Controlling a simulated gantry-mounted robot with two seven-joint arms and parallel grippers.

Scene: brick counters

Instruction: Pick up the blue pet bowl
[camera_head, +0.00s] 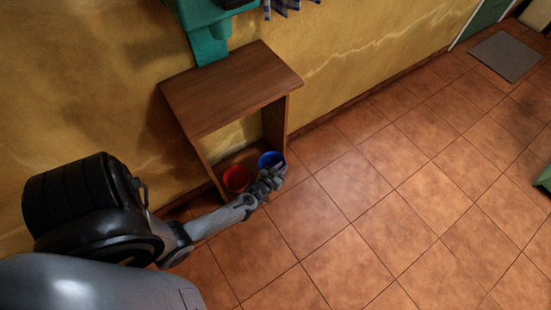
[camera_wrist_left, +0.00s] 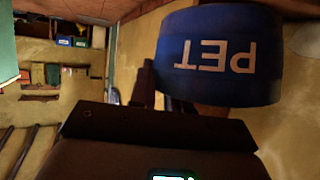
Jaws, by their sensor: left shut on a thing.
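The blue pet bowl (camera_head: 270,159) is at the low front opening of a small wooden table, right of a red bowl (camera_head: 236,178). My left gripper (camera_head: 272,176) reaches in from the left and is shut on the blue bowl at its near side. In the left wrist view the blue bowl (camera_wrist_left: 220,58) fills the upper right, with the word PET upside down in that picture. The gripper's dark body covers the bottom of that view, and a finger stands beside the bowl's left edge. I cannot tell whether the bowl is lifted. My right gripper is not in view.
The wooden table (camera_head: 230,88) stands against the yellow wall, with its top and side panels close around the bowls. A teal shelf (camera_head: 209,42) hangs above it. The tiled floor (camera_head: 370,210) to the right is clear. A grey mat (camera_head: 506,55) lies at the far right.

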